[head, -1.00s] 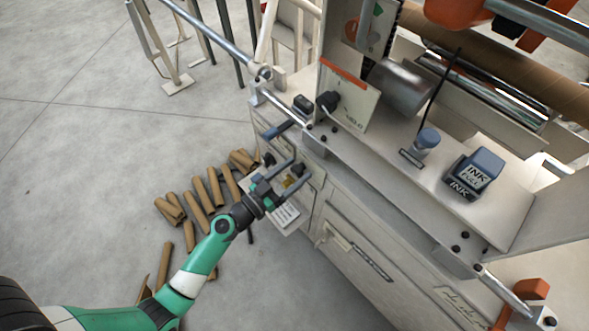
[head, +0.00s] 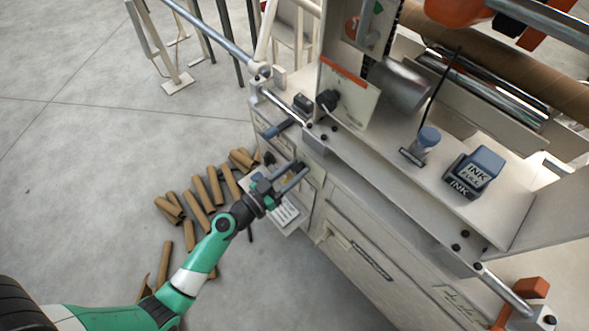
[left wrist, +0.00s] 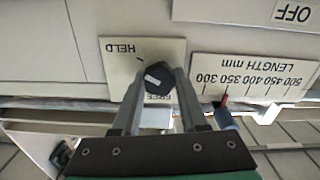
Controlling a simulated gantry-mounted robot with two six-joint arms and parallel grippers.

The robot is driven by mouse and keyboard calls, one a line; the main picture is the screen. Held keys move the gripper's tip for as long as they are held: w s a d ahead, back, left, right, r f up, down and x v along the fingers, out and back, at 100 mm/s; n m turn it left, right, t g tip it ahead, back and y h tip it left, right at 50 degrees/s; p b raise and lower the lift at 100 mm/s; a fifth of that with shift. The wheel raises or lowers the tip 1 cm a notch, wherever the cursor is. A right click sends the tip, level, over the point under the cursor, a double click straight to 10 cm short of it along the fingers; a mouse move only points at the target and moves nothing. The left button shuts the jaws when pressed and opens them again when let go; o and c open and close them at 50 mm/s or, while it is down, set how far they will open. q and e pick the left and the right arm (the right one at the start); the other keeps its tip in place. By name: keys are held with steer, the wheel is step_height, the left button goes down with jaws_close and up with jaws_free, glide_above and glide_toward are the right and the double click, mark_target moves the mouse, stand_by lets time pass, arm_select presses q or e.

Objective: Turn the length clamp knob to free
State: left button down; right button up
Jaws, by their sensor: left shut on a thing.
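The length clamp knob (left wrist: 158,82) is a small black knob with a white mark, on a cream plate (left wrist: 115,52) in the left wrist view. The plate reads HELD above the knob in that picture and FREE below it, partly hidden by my fingers. My left gripper (left wrist: 160,84) is shut on the knob, one finger on each side. The white mark slants toward the upper left; I cannot tell exactly which label it points at. In the head view my left gripper (head: 294,178) is at the machine's left end and hides most of the knob.
A length scale (left wrist: 255,78) with a red pointer (left wrist: 224,99) lies right of the knob plate. In the head view a blue handle (head: 278,129) sticks out above the gripper. Cardboard tubes (head: 200,195) lie on the floor. An ink box (head: 475,172) stands on the machine top.

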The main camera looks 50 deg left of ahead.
arm_select(q)
steer(key=n+b, duration=0.1)
steer(key=n, duration=0.4)
steer(key=shift+n, duration=0.3)
steer(key=n, duration=0.6)
steer(key=shift+a+f, duration=0.1)
steer(key=n, duration=0.5)
steer(key=shift+n, duration=0.4)
steer(key=n+p, duration=0.1)
steer(key=n, duration=0.5)
steer(key=shift+f, duration=0.1)
steer(key=shift+n, duration=0.3)
steer(key=shift+c, duration=2.2)
jaws_free()
